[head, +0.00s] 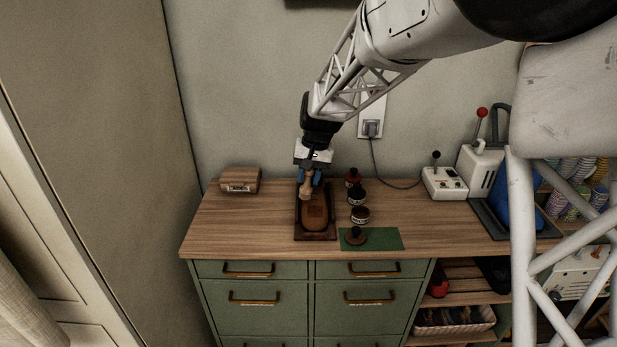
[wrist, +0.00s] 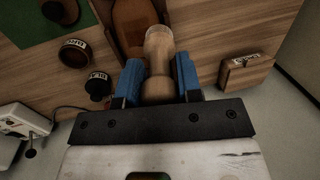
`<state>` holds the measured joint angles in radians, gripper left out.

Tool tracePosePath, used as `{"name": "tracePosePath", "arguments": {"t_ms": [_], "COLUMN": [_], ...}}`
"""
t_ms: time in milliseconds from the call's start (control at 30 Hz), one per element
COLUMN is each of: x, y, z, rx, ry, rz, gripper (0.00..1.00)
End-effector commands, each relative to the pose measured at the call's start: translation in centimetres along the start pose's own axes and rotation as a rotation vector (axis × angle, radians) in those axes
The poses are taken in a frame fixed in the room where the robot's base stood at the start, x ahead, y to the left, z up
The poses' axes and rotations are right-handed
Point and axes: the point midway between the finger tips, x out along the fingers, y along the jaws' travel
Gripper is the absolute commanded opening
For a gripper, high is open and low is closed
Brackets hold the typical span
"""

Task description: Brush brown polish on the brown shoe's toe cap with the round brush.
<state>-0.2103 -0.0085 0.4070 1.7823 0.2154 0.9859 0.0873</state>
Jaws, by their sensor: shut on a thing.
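The brown shoe (head: 316,214) lies on a dark wooden tray (head: 315,237) on the bench; part of it shows at the top of the wrist view (wrist: 130,22). My gripper (head: 308,180) is over the shoe's far end. Its blue fingers (wrist: 160,82) are shut on a pale wooden round brush (wrist: 159,54), which points down toward the shoe. I cannot tell whether the brush touches the shoe, and I cannot make out its bristles. Small polish tins stand right of the shoe: a brown-looking one (head: 360,215), a black one (head: 356,196) and a reddish one (head: 353,177).
A second round, dark-brown item with a knob (head: 356,236) sits on a green mat (head: 385,239). A wooden box (head: 240,180) stands at the left. A white machine with a lever (head: 445,182) stands at the right, its cable running to a wall socket (head: 372,127). The bench's front left is clear.

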Motion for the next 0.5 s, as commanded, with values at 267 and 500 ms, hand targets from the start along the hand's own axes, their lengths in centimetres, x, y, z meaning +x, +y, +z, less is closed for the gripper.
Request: {"name": "tracePosePath", "arguments": {"t_ms": [267,500], "x": [-1.7,-2.5], "y": [-0.3,-0.4], "z": [0.5,0.8], "rx": [0.000,0.000], "ry": [0.002,0.000], "rz": [0.000,0.000], "gripper": [0.00,0.00]}}
